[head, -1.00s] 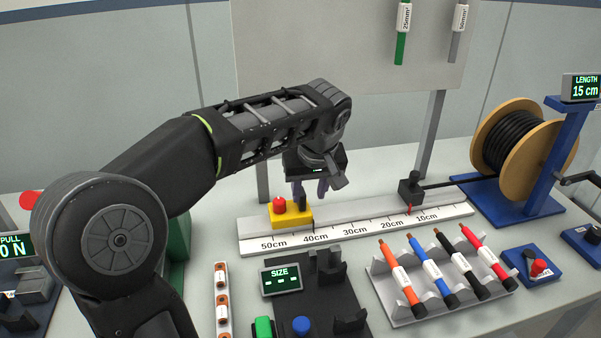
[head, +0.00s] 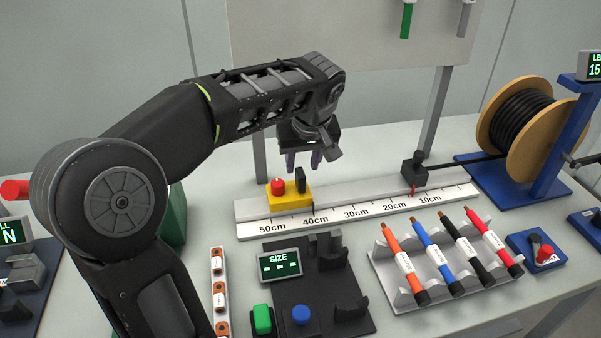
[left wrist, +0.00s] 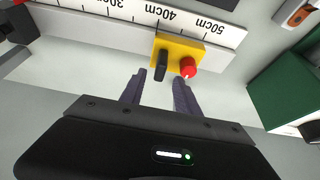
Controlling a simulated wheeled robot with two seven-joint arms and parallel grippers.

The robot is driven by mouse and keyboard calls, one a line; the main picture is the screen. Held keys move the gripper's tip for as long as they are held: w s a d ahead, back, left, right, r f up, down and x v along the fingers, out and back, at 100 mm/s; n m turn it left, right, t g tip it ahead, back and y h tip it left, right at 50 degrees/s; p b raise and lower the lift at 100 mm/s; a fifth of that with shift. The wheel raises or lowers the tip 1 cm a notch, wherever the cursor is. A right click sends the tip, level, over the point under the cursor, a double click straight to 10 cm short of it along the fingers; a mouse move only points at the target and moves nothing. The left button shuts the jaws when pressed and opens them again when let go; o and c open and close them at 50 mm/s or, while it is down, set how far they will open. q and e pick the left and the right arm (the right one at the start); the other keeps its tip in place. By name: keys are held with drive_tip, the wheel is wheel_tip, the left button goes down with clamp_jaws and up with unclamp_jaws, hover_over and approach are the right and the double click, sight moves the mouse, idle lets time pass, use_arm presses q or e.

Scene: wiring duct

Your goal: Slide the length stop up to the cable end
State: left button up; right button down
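The length stop is a yellow block (head: 289,201) with a red knob (head: 278,186) and an upright black handle (head: 300,180). It sits on the white ruler rail (head: 354,210), with its right edge near the 40cm mark. My left gripper (head: 303,161) hovers above and behind it, open and empty. In the left wrist view its two fingers (left wrist: 158,94) are apart, pointing toward the yellow block (left wrist: 178,52) without visible contact. The black cable (head: 458,163) runs from the spool to a black block (head: 414,172) near 10cm; its end cannot be made out. My right gripper is not in view.
The cable spool (head: 523,130) stands on a blue stand at right. In front of the rail are a rack of coloured cable pieces (head: 440,262) and a dark fixture with a SIZE display (head: 280,264). The rail between the yellow stop and black block looks clear.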

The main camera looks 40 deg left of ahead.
sight(301, 172)
use_arm(q)
drive_tip(key=x, duration=0.5)
drive_tip(key=shift+f, duration=0.2)
clamp_jaws()
idle(1.2)
